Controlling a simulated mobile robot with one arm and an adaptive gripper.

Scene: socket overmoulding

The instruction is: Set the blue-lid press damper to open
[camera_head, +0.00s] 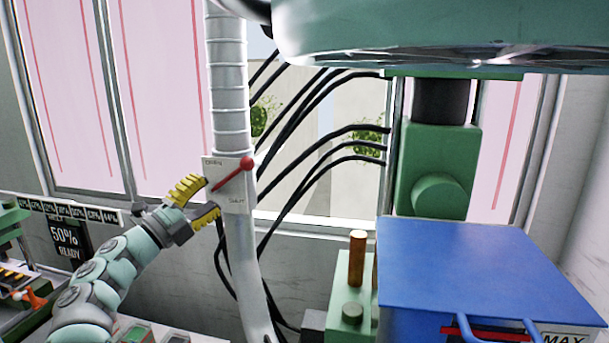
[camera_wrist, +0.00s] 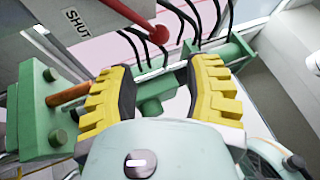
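The damper plate (camera_head: 226,176) is fixed to the white duct (camera_head: 228,95), marked OPEN at the upper left and SHUT at the lower right. Its red lever (camera_head: 230,176) slants up to the right and ends in a round red knob (camera_head: 248,163). My gripper (camera_head: 212,196) is open, its yellow fingers at the plate's left edge. In the wrist view, the gap between the fingers (camera_wrist: 163,72) looks empty, and the knob (camera_wrist: 160,34) shows beyond the fingertips. The SHUT mark (camera_wrist: 76,22) shows there too. Contact with the plate cannot be told.
The press with the blue lid (camera_head: 490,262) stands at the right, beside a green block with an orange-brown post (camera_head: 357,245). Black cables (camera_head: 300,125) run behind the duct. A bench with a "50% READY" display (camera_head: 66,242) is at the lower left.

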